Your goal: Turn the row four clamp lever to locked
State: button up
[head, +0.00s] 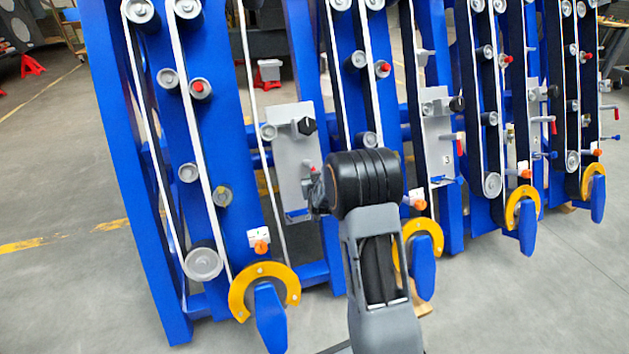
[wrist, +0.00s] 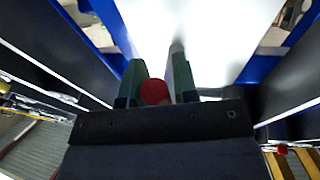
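The clamp plate (head: 292,150) in front of my arm is light grey, with a black knob (head: 306,126) near its top. Any number on it is hidden or unreadable, so I cannot confirm that it is row four. My gripper (head: 314,188) is at this plate's lower right, mostly hidden behind my wrist. In the wrist view, a round red lever end (wrist: 154,92) sits between the two green fingers of my gripper (wrist: 160,82). The fingers stand apart on either side of it. I cannot tell whether both press on it. The lever's shaft is hidden.
The plate to the right (head: 438,135) carries a "3" and a red-handled lever (head: 460,146). Blue row frames with belts and rollers stand side by side. Yellow rings (head: 264,290) and blue pointed feet sit low in front. The grey floor (head: 540,310) is clear at front right.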

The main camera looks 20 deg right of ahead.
jog(key=shift+o, duration=1.4)
jog(key=p+v, duration=0.3)
jog(key=v, duration=1.1)
jog(key=shift+p, duration=0.4)
jog(key=shift+w, duration=0.1)
jog(key=s+a+r+n+g+y+p, duration=0.1)
jog(key=s+a+r+g+y+p, duration=0.2)
jog(key=r+p, duration=0.75)
jog(key=s+a+r+g+p, duration=0.3)
jog(key=r+p, duration=0.5)
jog(key=r, duration=0.6)
jog(key=s+a+r+g+p, duration=0.3)
jog(key=s+r+g+p, duration=0.1)
jog(key=s+r+p, duration=1)
notch_tip(320, 180, up, 4)
jog(key=shift+s+f+n+y, duration=0.2)
jog(key=shift+s+n+y, duration=0.15)
jog(key=shift+s, duration=0.55)
